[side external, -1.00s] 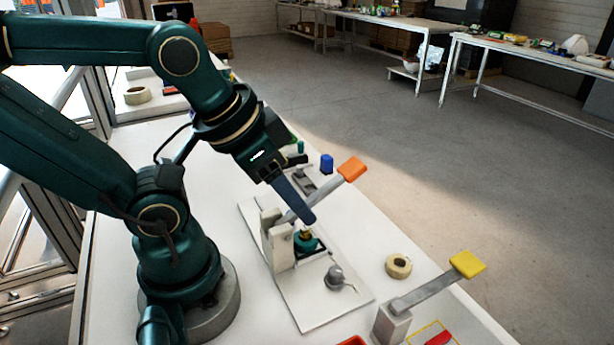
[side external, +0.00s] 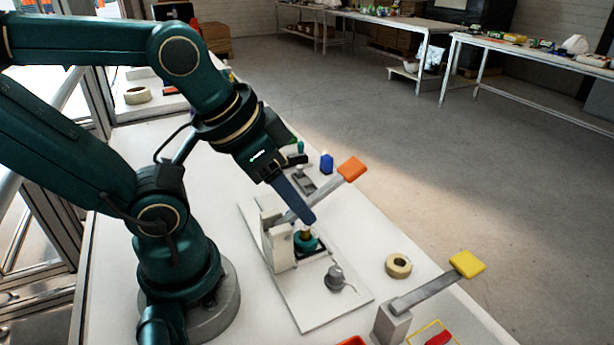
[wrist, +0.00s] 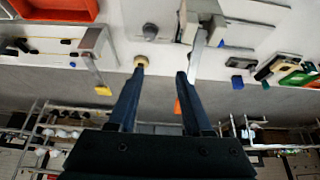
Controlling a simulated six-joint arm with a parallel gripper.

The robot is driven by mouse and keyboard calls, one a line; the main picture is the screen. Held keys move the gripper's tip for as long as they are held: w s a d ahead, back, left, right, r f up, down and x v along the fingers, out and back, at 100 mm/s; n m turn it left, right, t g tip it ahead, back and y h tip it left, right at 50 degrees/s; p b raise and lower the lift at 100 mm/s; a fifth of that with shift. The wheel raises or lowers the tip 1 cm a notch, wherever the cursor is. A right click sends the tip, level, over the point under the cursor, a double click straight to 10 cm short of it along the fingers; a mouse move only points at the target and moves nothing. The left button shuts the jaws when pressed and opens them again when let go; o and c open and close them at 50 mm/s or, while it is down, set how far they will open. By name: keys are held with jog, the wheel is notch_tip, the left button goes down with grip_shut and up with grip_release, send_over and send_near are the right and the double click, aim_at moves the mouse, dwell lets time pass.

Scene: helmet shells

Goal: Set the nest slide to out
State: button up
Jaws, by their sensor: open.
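A press fixture on a pale base plate (side external: 308,308) stands on the bench. It has a light upright block (side external: 281,248) and a grey lever with an orange grip (side external: 352,168). Low beside the block is a dark nest with a teal part (side external: 308,244) in it; I cannot tell the slide's exact position. A grey knob (side external: 334,274) sits at the front of the plate. My gripper (wrist: 161,69) is open and empty, fingers pointing down over the fixture. In the side view its finger (side external: 296,203) overlaps the lever and partly hides the nest area.
A second lever with a yellow grip (side external: 467,264) stands at front right. A tape roll (side external: 398,265) lies between the two fixtures. A blue-topped item (side external: 326,163) is behind. An orange-red bin (wrist: 55,8) shows in the wrist view.

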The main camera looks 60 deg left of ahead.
notch_tip(320, 180, up, 5)
jog(key=w+a+m+g, duration=0.2)
jog(key=a+g, duration=0.1)
jog(key=a, duration=0.3)
jog(key=w+a+m+g, duration=0.2)
jog(key=w+a+g, duration=0.1)
jog(key=a, duration=0.3)
notch_tip(320, 180, down, 18)
jog(key=shift+s+a, duration=0.1)
jog(key=shift+s, duration=0.05)
dwell(0.7)
grip_shut()
dwell(1.4)
